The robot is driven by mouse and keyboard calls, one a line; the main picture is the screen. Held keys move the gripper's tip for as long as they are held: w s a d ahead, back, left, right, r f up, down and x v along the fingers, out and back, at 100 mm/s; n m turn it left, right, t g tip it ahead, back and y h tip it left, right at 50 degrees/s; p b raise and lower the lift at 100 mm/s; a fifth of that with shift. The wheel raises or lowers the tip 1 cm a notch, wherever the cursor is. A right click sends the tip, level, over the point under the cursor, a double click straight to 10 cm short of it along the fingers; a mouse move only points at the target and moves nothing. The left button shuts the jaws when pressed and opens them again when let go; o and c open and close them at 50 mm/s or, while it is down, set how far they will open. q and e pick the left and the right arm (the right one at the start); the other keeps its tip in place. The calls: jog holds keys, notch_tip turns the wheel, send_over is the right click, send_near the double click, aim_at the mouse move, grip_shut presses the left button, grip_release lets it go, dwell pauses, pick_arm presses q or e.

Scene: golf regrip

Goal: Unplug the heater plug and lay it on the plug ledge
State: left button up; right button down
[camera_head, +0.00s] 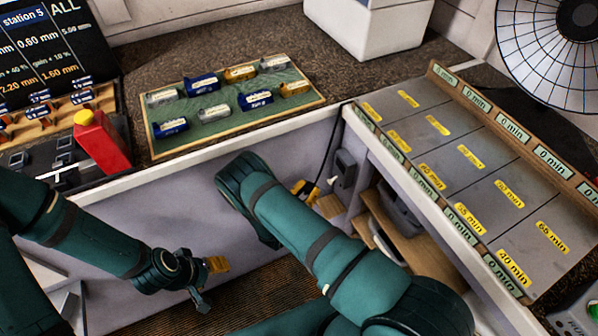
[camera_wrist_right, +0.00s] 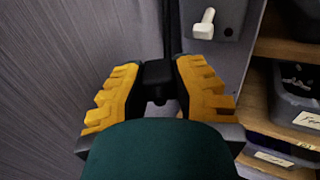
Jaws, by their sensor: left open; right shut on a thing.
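My right gripper (camera_head: 304,192) is shut on a black plug. In the right wrist view the black plug (camera_wrist_right: 157,72) sits between the yellow finger pads of the right gripper (camera_wrist_right: 155,80). A dark grey socket box (camera_head: 345,168) with a white switch is on the panel; in the wrist view the socket box (camera_wrist_right: 212,18) is up and right of the plug, apart from it. My left gripper (camera_head: 214,268) is open and empty, low at left.
A dark cord (camera_head: 326,150) runs down the panel near the socket box. Wooden shelves (camera_head: 408,238) with dark bins stand right of it, under the counter with the minute-labelled grey plates (camera_head: 470,160). A green tray (camera_head: 230,105) of small labelled pieces lies on the worktop above.

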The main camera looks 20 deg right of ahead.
aim_at(329, 208)
jog(key=shift+s+d+f+b, duration=0.25)
jog(key=shift+d+f+b, duration=0.2)
jog(key=shift+d+f, duration=1.15)
jog(key=shift+s+d+f+b, duration=0.35)
jog(key=shift+d+f, duration=0.7)
jog(key=shift+f, duration=1.2)
jog(key=shift+s+d+f+b, duration=0.15)
jog(key=shift+d+f+b, duration=0.35)
jog(key=shift+d+f, duration=1.1)
jog(key=shift+a+f, duration=0.3)
jog(key=c, duration=0.8)
grip_release()
jog(key=shift+c, duration=0.2)
jog(key=v, duration=1.2)
jog(key=shift+m, duration=0.3)
